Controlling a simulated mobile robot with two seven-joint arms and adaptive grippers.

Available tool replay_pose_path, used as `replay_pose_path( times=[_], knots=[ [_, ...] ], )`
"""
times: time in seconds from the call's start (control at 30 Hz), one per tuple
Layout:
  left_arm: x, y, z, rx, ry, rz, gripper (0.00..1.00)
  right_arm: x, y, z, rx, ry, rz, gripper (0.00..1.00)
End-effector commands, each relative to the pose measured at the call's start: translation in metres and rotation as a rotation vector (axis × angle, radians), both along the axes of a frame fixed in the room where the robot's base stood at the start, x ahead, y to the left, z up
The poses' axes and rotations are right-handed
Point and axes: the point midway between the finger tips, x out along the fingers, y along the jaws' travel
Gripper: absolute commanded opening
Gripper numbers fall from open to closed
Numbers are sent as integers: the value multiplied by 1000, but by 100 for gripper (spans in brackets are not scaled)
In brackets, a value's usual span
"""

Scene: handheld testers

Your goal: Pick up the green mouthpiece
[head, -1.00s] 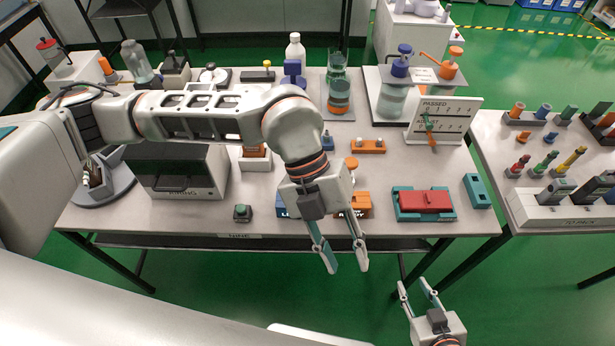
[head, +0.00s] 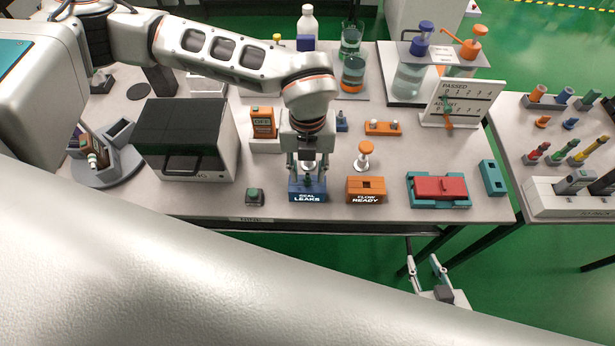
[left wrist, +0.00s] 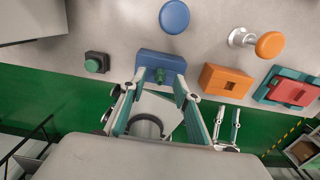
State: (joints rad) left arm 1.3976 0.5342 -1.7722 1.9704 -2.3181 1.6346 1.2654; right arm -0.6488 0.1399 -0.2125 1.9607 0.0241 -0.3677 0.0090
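In the head view the block (head: 308,195) reads "SEAL LEAKS" and sits near the table's front edge. My left gripper (head: 307,174) points down over this block. My right gripper (head: 426,266) is open and empty, beyond the table's front edge.
An orange "FLOW READY" block (head: 366,190) stands close right of the blue block, with an orange-topped white piece (head: 364,154) behind. A green button (head: 255,196) and a dark-topped box (head: 187,140) are left. A red-and-teal case (head: 440,188) is right. The right table (head: 510,135) holds coloured pieces.

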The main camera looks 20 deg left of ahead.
Motion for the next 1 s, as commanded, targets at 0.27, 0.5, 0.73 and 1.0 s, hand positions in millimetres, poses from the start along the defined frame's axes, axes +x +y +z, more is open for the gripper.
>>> replay_pose_path(
  times=[0.27,0.5,0.73,1.0],
  knots=[
    [-1,0,-18,-1,1,-2,32,0,0,2,0,0,0,31],
    [-1,0,-18,-1,1,-1,13,0,0,2,0,-1,0,31],
    [-1,0,-18,-1,1,-1,2,0,0,2,0,-1,0,31],
    [0,0,-15,-1,0,-1,2,0,0,2,1,-2,0,31]
  ],
)
